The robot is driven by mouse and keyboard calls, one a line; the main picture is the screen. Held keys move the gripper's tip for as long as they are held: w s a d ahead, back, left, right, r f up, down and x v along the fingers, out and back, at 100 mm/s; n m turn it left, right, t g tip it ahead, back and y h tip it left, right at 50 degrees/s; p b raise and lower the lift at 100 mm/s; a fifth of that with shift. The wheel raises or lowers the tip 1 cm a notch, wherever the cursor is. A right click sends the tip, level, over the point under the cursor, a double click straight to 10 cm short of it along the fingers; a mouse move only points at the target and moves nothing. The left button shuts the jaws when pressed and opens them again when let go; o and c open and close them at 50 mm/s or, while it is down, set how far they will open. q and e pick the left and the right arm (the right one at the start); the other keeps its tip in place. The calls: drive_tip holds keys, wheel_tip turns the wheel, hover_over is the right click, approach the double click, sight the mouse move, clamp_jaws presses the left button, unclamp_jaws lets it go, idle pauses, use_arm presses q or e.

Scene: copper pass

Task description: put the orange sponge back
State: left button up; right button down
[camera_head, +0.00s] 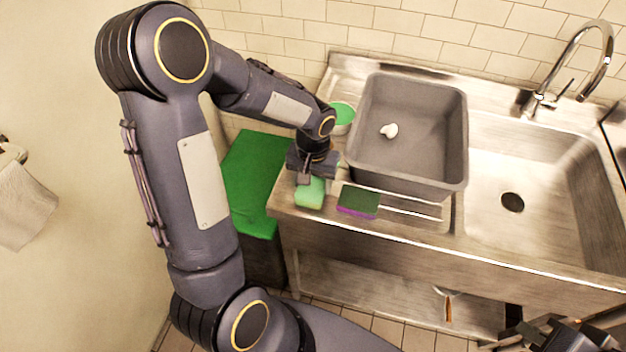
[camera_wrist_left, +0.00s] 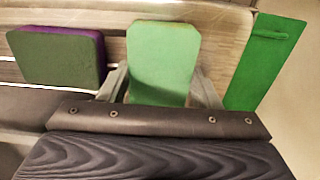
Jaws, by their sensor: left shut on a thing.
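A light green sponge (camera_head: 310,193) is at the left front of the steel counter (camera_head: 400,232). My left gripper (camera_head: 308,178) is over it and shut on it. In the left wrist view the light green sponge (camera_wrist_left: 161,60) sits between the two fingers. I cannot tell whether it touches the counter. A purple sponge with a dark green top (camera_head: 358,201) lies just right of it; it also shows in the left wrist view (camera_wrist_left: 62,55). I see no orange sponge. My right gripper (camera_head: 560,338) is partly in view at the lower right corner.
A grey tub (camera_head: 408,178) holding a small white thing (camera_head: 389,131) stands behind the sponges. A round container with a green top (camera_head: 342,114) is left of it. The sink basin (camera_head: 545,215) and tap (camera_head: 540,98) are right. A green-lidded bin (camera_head: 250,185) stands left.

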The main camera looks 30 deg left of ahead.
sight(313, 184)
use_arm(q)
drive_tip(key=shift+f, duration=0.4)
drive_tip(key=o, duration=1)
drive_tip(key=shift+r, duration=0.1)
drive_tip(key=shift+r, duration=0.1)
drive_tip(key=shift+r+p, duration=0.3)
drive_tip(key=shift+r, duration=0.05)
wheel_tip(313, 184, up, 11)
drive_tip(key=s+d+r+t+h, duration=0.1)
drive_tip(key=s+t, duration=0.1)
drive_tip(key=s, duration=0.3)
drive_tip(key=s+d+r+t+h, duration=0.1)
drive_tip(key=s, duration=0.5)
drive_tip(key=s+d+r+m+t+h, duration=0.1)
drive_tip(key=s+d+t, duration=0.1)
drive_tip(key=s, duration=0.4)
drive_tip(key=shift+s+d+t+h+b, duration=0.1)
drive_tip(key=shift+t+h+b, duration=0.2)
drive_tip(key=shift+h, duration=0.1)
